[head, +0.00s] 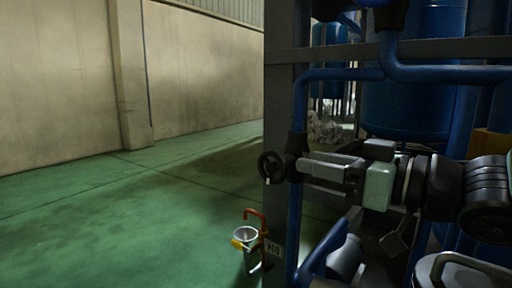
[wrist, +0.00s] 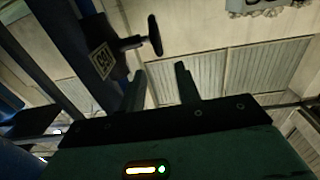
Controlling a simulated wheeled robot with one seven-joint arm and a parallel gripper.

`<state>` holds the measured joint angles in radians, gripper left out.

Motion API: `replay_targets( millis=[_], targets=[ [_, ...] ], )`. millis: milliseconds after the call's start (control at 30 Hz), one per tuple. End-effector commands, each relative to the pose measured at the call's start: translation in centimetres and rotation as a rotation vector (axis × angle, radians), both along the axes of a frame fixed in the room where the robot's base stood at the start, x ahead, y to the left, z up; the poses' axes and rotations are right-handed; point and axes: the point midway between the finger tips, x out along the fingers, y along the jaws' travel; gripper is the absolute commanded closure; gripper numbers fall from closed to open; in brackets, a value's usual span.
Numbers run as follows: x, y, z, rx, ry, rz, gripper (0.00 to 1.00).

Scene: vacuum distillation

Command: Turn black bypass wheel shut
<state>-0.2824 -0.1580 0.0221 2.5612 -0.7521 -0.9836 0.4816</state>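The black bypass wheel (head: 271,167) is a small round handwheel on a short stem beside a dark upright post, left of my gripper in the head view. In the wrist view the black wheel (wrist: 155,35) shows nearly edge-on, its stem running left to a dark body with a pale label. My gripper (head: 302,166) points left, close to the wheel in the head view. In the wrist view my gripper (wrist: 158,68) has its two fingers spread with nothing between them. The wheel lies beyond the fingertips, with a gap visible. I cannot tell how far the wheel is turned.
Blue pipes (head: 297,215) and the dark frame post (head: 284,70) stand close around my gripper. A red bent pipe (head: 257,215) with a yellow handle (head: 238,245) and a grey bucket (head: 246,233) is below the wheel. The green floor (head: 110,225) at left is open.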

Motion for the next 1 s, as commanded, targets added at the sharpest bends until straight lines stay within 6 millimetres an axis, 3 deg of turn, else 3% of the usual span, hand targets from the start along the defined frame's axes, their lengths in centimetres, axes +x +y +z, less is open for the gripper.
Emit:
replay_targets(
  millis=[333, 867, 1000],
  targets=[
    [2.3, 3.1, 0.6, 0.000, 0.005, 0.002, 0.67],
    [3.8, 5.1, 0.5, 0.000, 0.003, -0.001, 0.67],
    [5.4, 7.1, -0.1, 0.002, -0.005, 0.001, 0.67]
  ],
)
